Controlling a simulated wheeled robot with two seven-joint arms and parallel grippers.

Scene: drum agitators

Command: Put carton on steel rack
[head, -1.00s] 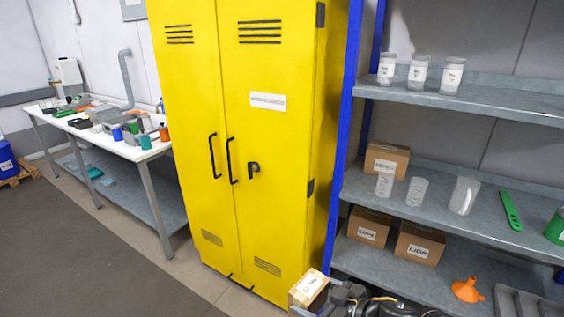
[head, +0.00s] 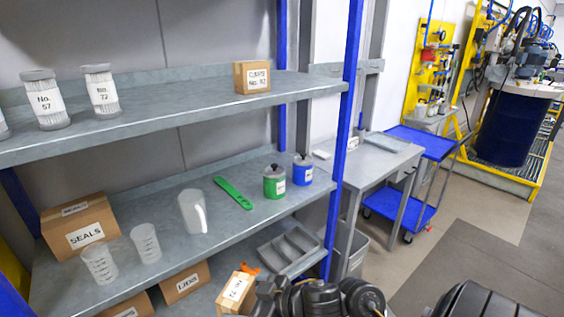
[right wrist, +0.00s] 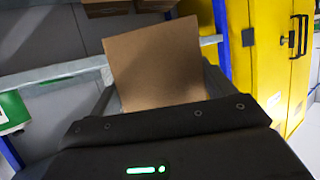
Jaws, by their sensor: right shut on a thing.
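A small brown carton (head: 236,288) with a white label is held at the bottom of the head view, in front of the rack's lower shelves. My right gripper (head: 250,294) is shut on it. In the right wrist view the carton (right wrist: 155,65) stands between the two dark fingers (right wrist: 158,88). The label is too small to read surely. The steel rack (head: 185,103) has grey shelves and blue posts and fills the left and middle of the head view. My left gripper is not in view.
The upper shelf holds several labelled jars (head: 46,103) and a carton (head: 252,77), with bare room between. The middle shelf holds a SEALS carton (head: 80,228), beakers (head: 146,243), a jug (head: 193,212), a green tool (head: 233,193) and two cans (head: 274,182). Cartons (head: 186,281) sit below.

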